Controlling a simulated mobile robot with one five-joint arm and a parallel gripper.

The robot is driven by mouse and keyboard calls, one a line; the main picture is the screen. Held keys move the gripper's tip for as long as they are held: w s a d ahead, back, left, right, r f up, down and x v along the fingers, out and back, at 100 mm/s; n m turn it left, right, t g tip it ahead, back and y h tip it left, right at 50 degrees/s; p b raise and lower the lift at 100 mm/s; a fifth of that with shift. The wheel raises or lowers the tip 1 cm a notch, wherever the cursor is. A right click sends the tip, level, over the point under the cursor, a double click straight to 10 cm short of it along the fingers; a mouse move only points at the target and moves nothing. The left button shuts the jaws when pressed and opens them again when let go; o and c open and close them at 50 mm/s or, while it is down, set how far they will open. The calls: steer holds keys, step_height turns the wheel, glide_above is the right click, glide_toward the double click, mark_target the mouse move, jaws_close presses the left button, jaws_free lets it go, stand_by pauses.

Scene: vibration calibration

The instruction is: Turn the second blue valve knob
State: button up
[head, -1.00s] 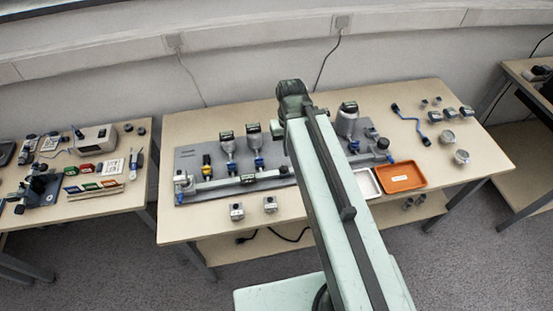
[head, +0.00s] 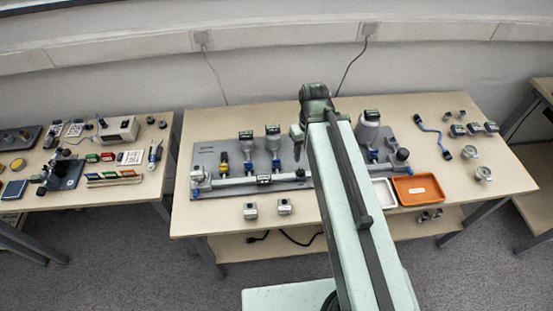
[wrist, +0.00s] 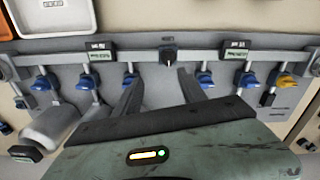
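A grey manifold plate (head: 205,160) carries a silver pipe with a row of valve knobs; it also shows in the wrist view (wrist: 226,70). In the wrist view several blue knobs line the pipe: one (wrist: 128,80) near the left finger, one (wrist: 205,80) right of the right finger, others further out (wrist: 87,82) (wrist: 247,78). In the head view, blue knobs (head: 248,168) (head: 276,165) show left of my arm; the arm hides the plate's middle. My gripper (wrist: 158,85) is open and empty, its fingers apart above the plate. I cannot tell which knob counts as second.
A yellow valve (wrist: 285,80) is at the row's end. Gauges stand on the pipe, and a black knob (wrist: 168,55) sits mid-pipe. Two small blocks (head: 250,210) (head: 284,206) sit at the front.

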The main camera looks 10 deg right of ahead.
steer(key=n, duration=0.3)
steer(key=n+p, duration=0.2)
steer(key=n, duration=1)
glide_toward(276, 161)
steer(key=shift+w+d+f, duration=0.2)
steer(key=shift+w, duration=0.1)
step_height(276, 161, down, 8)
steer(key=b, duration=0.8)
steer(key=shift+f, duration=0.1)
steer(key=shift+c, duration=0.3)
jaws_close()
